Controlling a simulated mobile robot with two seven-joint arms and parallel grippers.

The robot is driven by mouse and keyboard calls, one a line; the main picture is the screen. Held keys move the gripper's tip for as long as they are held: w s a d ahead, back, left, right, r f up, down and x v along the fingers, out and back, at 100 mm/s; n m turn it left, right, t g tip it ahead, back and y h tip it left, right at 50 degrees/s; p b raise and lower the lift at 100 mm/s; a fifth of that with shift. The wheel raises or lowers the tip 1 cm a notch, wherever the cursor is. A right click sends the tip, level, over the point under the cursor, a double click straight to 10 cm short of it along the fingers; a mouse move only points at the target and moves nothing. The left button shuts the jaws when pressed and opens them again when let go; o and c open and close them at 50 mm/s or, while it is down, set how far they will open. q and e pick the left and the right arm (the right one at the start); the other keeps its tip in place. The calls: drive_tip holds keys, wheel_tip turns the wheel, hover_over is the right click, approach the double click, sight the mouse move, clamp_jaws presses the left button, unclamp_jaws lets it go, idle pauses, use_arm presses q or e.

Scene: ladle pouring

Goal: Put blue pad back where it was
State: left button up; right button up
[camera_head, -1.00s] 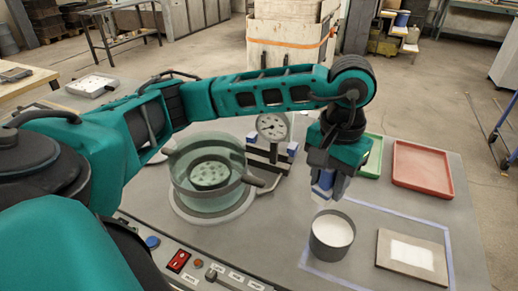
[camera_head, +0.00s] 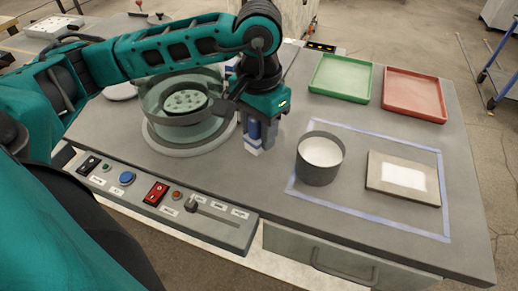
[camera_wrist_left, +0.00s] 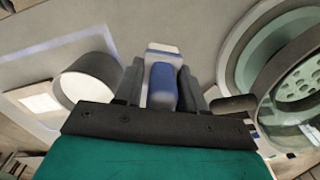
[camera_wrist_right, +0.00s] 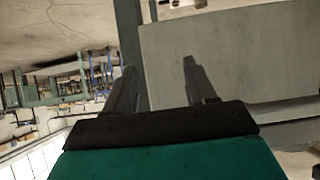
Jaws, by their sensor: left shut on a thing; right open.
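My left gripper (camera_head: 260,138) is shut on the blue pad (camera_head: 253,131), a blue block with a white lower end. The pad points down beside the glass chamber (camera_head: 152,103), to its right. In the left wrist view the blue pad (camera_wrist_left: 163,86) sits between the two fingers. Whether its lower end touches the table cannot be told. The dial gauge stand is hidden behind my left arm in the head view. My right gripper (camera_wrist_right: 160,68) is open and empty in the right wrist view, facing a grey panel.
A grey cup of white material (camera_head: 319,158) and a board with a white patch (camera_head: 403,178) lie inside a blue taped outline. Green (camera_head: 341,78) and red (camera_head: 414,94) trays lie behind. A control panel (camera_head: 165,199) runs along the front edge.

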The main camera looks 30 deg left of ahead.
use_arm(q)
drive_tip(key=shift+f, duration=0.65)
use_arm(e)
drive_tip(key=shift+w+r, duration=0.15)
use_arm(q)
drive_tip(key=shift+f, duration=2.1)
drive_tip(key=shift+f+b, duration=0.2)
drive_tip(key=shift+b, duration=0.25)
use_arm(e)
drive_tip(key=shift+f, duration=0.3)
use_arm(q)
drive_tip(key=o, duration=0.9)
drive_tip(key=shift+r, duration=0.1)
use_arm(e)
drive_tip(key=shift+w+a+r, duration=0.1)
drive_tip(key=shift+a, duration=0.05)
use_arm(q)
drive_tip(key=shift+o, duration=0.2)
use_arm(e)
drive_tip(key=shift+r, duration=0.15)
